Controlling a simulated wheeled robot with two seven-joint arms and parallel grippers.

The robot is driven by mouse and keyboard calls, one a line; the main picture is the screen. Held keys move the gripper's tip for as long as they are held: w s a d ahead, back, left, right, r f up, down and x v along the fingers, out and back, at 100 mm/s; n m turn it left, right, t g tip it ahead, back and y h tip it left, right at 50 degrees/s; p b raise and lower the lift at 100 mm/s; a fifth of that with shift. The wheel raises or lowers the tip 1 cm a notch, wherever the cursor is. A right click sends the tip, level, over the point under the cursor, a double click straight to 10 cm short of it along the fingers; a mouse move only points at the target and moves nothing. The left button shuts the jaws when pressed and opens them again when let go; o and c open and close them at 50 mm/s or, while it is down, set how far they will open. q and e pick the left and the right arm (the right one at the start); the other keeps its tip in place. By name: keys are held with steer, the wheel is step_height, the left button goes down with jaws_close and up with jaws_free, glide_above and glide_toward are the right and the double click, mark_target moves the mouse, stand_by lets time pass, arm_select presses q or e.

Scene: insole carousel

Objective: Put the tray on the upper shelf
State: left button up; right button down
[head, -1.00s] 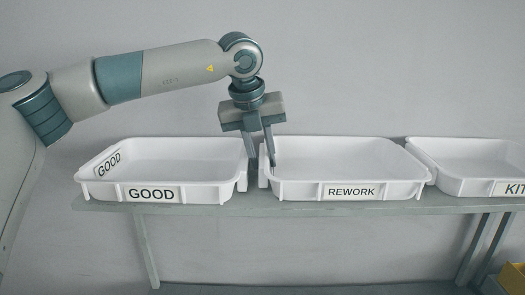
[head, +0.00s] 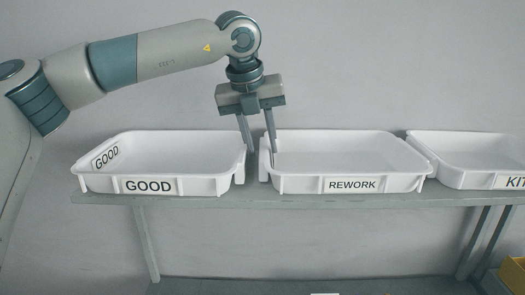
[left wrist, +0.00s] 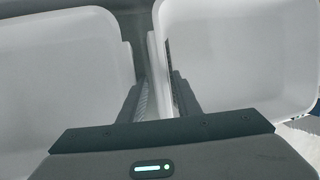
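The white REWORK tray (head: 350,186) rests level on the upper shelf (head: 310,206), between the white GOOD tray (head: 149,186) and the KIT-labelled tray (head: 480,178). My left gripper (head: 260,151) is open above the gap between GOOD and REWORK. Its fingers straddle the near-left wall of REWORK, one on the gap side and one on the inner side. In the left wrist view, that tray wall (left wrist: 158,60) shows between the spread fingers with space around it. My right gripper is not in view.
The KIT tray is cut off at the right edge and stands close beside REWORK. A lower shelf (head: 330,285) shows at the bottom, with a yellow bin (head: 513,274) at bottom right.

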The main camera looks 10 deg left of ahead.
arm_select(q)
steer(key=b+v, duration=0.3)
steer(key=v, duration=0.7)
steer(key=shift+s, duration=0.1)
